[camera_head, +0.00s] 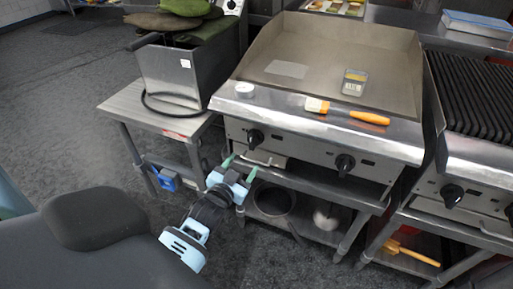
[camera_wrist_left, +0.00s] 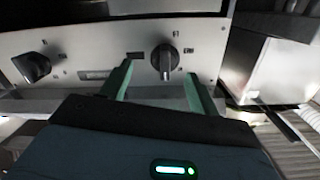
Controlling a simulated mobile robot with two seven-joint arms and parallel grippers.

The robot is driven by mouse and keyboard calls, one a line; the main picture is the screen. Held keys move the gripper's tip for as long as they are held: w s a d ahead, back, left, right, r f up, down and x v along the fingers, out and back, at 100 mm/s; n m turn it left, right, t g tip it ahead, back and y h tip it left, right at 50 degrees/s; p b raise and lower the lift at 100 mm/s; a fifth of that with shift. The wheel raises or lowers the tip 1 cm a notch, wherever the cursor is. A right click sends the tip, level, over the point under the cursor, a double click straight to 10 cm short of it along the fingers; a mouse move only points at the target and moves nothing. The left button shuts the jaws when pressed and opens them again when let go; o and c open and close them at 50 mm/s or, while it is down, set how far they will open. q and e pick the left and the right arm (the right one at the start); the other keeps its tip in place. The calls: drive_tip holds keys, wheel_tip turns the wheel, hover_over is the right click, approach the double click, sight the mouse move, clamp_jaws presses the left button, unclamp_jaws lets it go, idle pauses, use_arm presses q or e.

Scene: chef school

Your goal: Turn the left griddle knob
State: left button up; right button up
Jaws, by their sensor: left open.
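The left griddle knob (camera_head: 255,138) is black and sits on the steel front panel of the griddle (camera_head: 300,140). In the left wrist view this knob (camera_wrist_left: 165,58) shows between and just beyond the green fingertips, with its grip bar standing upright in the picture. My left gripper (camera_head: 240,167) is open and empty, just below and in front of the knob, its fingers pointing to the panel. In the left wrist view my left gripper (camera_wrist_left: 156,75) appears apart from the knob. The right griddle knob (camera_head: 345,163) is farther along the panel. My right gripper is not in view.
A steel bin (camera_head: 165,75) stands on a side table (camera_head: 128,100) left of the griddle. A shelf with a dark pot (camera_head: 272,200) is below. A grill (camera_head: 475,95) stands to the right.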

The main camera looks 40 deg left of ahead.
sight(251, 144)
use_arm(q)
drive_tip(key=shift+w+a+r+t+y, duration=0.2)
drive_tip(key=shift+w+a+r, duration=0.1)
drive_tip(key=shift+w+r, duration=0.3)
drive_tip(key=shift+w+a+r+t+y, duration=0.1)
drive_tip(key=shift+w+a+r+y, duration=0.2)
drive_tip(key=shift+w, duration=0.35)
drive_tip(key=shift+b+x, duration=0.65)
drive_tip(key=shift+x, duration=3.2)
drive_tip(key=shift+d, duration=0.1)
drive_tip(key=c, duration=0.7)
drive_tip(key=shift+n, duration=0.3)
